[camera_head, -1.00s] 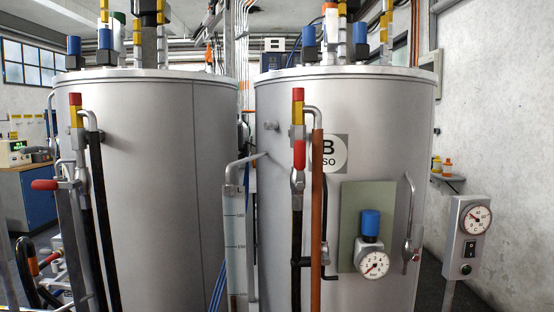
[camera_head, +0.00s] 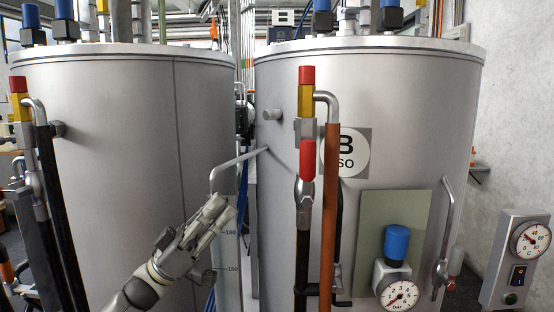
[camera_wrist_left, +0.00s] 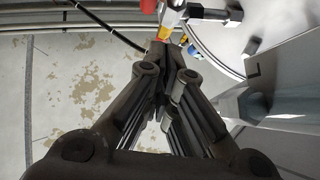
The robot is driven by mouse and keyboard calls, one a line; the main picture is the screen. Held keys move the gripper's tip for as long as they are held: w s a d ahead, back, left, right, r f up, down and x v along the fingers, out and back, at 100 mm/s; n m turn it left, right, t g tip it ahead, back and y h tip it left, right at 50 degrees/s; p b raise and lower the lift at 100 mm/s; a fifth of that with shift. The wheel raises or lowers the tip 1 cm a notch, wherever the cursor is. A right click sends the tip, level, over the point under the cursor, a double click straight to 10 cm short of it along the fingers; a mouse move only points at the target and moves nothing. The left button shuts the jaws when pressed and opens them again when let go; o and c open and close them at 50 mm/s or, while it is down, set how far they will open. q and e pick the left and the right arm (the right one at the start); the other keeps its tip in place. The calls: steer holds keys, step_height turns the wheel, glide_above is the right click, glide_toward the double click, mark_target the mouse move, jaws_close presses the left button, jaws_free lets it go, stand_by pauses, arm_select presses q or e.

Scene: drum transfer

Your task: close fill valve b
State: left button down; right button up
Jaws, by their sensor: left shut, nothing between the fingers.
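Tank B (camera_head: 400,120) stands at the right in the head view, marked with a B label (camera_head: 346,153). On its front is a vertical pipe with a valve whose red lever (camera_head: 307,160) stands upright, in line with the black hose below. A red and yellow piece (camera_head: 306,90) sits above it. My left gripper (camera_head: 224,206) is shut and empty, pointing up and right. It is in front of the level gauge, left of the red lever and apart from it. In the left wrist view the shut fingers (camera_wrist_left: 163,58) point toward blurred red and yellow parts. My right gripper is not in view.
A copper-coloured pipe (camera_head: 331,210) runs right beside the valve. A pressure gauge (camera_head: 401,294) with a blue cap is lower right. The level gauge (camera_head: 231,245) stands between the tanks, partly hidden by my gripper. Another tank (camera_head: 120,140) fills the left. A control box (camera_head: 517,265) is far right.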

mark_target(307, 173)
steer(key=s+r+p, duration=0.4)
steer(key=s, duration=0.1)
arm_select(q)
steer(key=d+r+m+g+p, duration=0.1)
steer(key=d+r+g+p, duration=0.1)
steer(key=d+r, duration=0.7)
steer(key=shift+w+d+r+m+p, duration=0.25)
steer(key=shift+d+p, duration=0.2)
steer(key=shift+d, duration=0.8)
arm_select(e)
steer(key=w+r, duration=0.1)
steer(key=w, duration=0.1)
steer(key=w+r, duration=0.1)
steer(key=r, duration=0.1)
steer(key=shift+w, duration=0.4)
